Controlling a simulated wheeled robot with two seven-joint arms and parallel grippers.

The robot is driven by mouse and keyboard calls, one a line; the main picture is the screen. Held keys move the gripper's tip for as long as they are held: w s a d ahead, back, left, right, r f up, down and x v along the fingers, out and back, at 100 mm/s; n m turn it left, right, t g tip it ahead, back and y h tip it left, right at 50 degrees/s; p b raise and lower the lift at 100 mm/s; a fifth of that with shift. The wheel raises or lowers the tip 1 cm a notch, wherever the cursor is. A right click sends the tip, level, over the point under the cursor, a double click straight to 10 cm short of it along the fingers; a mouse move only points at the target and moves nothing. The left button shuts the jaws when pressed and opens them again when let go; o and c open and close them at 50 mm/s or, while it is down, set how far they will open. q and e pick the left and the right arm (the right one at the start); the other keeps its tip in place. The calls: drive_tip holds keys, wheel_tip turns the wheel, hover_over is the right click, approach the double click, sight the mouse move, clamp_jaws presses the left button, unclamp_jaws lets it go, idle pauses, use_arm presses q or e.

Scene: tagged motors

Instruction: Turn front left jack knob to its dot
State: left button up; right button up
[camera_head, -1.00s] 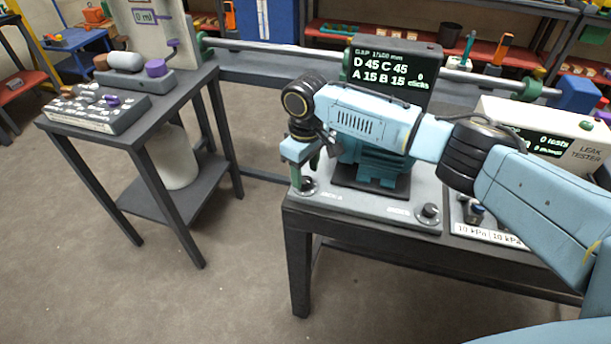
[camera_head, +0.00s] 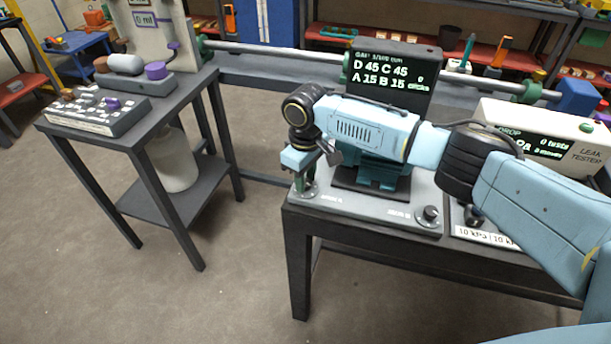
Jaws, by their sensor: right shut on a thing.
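The front left jack knob (camera_head: 306,192) is at the near left corner of the grey base plate (camera_head: 365,205), and my gripper hides most of it. My right gripper (camera_head: 303,183) points down over that corner and is shut on the knob. The knob's dot and pointer cannot be made out. The front right jack knob (camera_head: 428,214) stands clear on the plate's near right corner. A teal motor (camera_head: 382,176) sits on the plate, partly behind my right arm. My left gripper is out of view.
A dark display (camera_head: 400,72) behind the motor reads D 45, C 45, A 15, B 15 and 0 clicks. A leak tester (camera_head: 545,140) stands at the right. A side table (camera_head: 140,125) with a button box stands at the left, with open floor between.

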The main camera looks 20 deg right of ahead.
drive_tip(key=shift+r+n+p, duration=0.1)
drive_tip(key=shift+n+p, duration=0.4)
drive_tip(key=shift+p, duration=0.2)
drive_tip(key=shift+r+n+p, duration=0.1)
drive_tip(key=shift+n+p, duration=1)
drive_tip(key=shift+p, duration=0.05)
drive_tip(key=shift+n+p, duration=0.3)
drive_tip(key=shift+n, duration=0.1)
drive_tip(key=n+p, duration=0.1)
drive_tip(key=n, duration=0.2)
drive_tip(key=shift+n+p, duration=0.3)
drive_tip(key=shift+p, duration=0.05)
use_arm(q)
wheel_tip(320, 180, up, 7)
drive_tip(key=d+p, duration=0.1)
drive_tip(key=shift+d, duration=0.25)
use_arm(e)
drive_tip(key=shift+n, duration=1.9)
drive_tip(key=shift+f, duration=0.2)
drive_tip(key=o, duration=1)
drive_tip(key=shift+c, duration=0.2)
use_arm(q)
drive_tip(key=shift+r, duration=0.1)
use_arm(e)
drive_tip(key=shift+r, duration=0.15)
